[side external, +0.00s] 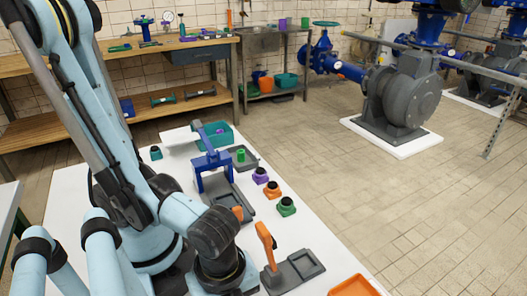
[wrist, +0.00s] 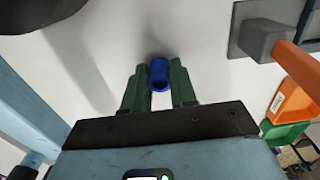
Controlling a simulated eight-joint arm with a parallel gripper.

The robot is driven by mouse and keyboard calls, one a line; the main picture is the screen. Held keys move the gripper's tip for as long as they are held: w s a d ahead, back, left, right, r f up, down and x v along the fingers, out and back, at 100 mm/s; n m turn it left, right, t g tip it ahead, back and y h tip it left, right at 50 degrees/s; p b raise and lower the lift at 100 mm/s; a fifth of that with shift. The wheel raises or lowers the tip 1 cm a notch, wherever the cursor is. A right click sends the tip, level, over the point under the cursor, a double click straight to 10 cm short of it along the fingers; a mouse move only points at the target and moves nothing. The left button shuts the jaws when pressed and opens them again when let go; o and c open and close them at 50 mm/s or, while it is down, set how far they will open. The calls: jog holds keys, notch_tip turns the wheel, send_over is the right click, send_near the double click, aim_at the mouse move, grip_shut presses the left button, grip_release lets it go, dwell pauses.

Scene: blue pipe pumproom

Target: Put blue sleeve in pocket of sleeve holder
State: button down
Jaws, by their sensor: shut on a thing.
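My gripper (wrist: 158,68) has green fingers and is shut on the blue sleeve (wrist: 159,77) in the wrist view. The sleeve is a short hollow tube, its open end facing the camera, above the white table top. In the side view my arm hides the fingers and the sleeve. A grey tray (side external: 247,162) with a green sleeve (side external: 241,155) standing in it lies beyond the blue press; it may be the sleeve holder, but I cannot tell for sure. My gripper is well apart from it, towards the near end of the table.
A grey fixture with an orange lever (side external: 266,240) stands right of my wrist, also at upper right in the wrist view (wrist: 265,40). An orange bin (side external: 354,286) is at the near edge. A blue press (side external: 212,165), teal bin (side external: 215,137) and purple, orange and green knobbed pieces (side external: 273,190) stand farther off.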

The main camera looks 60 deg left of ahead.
jog(key=shift+f, duration=0.15)
jog(key=c, duration=0.9)
grip_release()
jog(key=shift+o, duration=0.3)
notch_tip(320, 180, up, 12)
dwell(0.5)
